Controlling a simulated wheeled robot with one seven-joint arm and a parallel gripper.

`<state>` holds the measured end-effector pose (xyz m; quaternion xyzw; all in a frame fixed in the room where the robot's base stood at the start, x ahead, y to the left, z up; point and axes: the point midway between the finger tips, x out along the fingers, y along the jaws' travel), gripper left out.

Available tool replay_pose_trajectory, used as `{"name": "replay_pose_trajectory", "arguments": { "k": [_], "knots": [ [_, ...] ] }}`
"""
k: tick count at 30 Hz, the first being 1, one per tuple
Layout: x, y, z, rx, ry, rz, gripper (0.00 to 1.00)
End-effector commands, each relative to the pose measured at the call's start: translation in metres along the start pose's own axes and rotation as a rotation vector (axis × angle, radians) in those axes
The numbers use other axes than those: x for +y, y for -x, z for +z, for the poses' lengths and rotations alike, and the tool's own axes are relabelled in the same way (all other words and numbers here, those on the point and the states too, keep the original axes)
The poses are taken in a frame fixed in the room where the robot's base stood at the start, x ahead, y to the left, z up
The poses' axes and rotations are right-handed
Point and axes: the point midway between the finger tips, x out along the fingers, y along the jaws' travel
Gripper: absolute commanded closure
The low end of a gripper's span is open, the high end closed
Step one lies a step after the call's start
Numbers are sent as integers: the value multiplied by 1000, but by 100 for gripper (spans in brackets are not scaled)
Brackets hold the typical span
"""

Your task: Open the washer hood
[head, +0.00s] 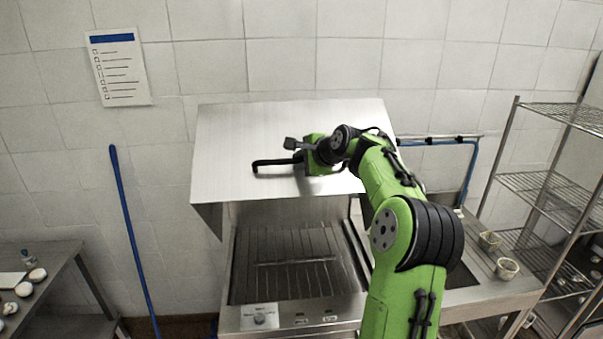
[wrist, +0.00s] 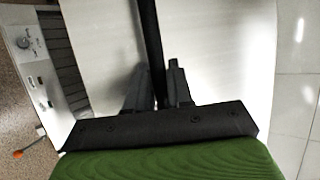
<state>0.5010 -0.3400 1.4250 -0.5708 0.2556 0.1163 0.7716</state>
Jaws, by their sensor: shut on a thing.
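The washer hood (head: 240,130) is a steel cover standing raised above the washer's ribbed bed (head: 285,262). A clear gap shows between its lower edge and the bed. A black bar handle (head: 272,163) runs across the hood's front. My gripper (head: 300,152) is at the right part of the handle. In the wrist view, my gripper (wrist: 160,88) has its two fingers on either side of the black handle (wrist: 148,40), shut on it. The hood's surface (wrist: 215,50) lies behind the fingers. My arm hides the handle's right end in the head view.
A control panel (head: 262,317) with a knob is on the washer's front. A steel counter (head: 490,288) with small bowls and a wire shelf (head: 550,185) stand at the right. A table (head: 45,275) with small dishes and a blue pole (head: 132,235) are at the left.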

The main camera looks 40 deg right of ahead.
Motion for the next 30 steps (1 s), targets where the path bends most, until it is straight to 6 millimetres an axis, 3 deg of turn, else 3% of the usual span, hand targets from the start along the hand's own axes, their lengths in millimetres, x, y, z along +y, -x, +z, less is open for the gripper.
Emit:
{"name": "replay_pose_trajectory", "arguments": {
  "k": [12,13,17,26,30],
  "knots": [
    [-2,1,0,1,-2,-1,100],
    [-2,1,0,1,-2,-1,77],
    [-2,1,0,1,-2,0,58],
    [-1,1,0,1,-2,1,58],
    [-1,17,-2,5,-2,-2,58]
  ]
}}
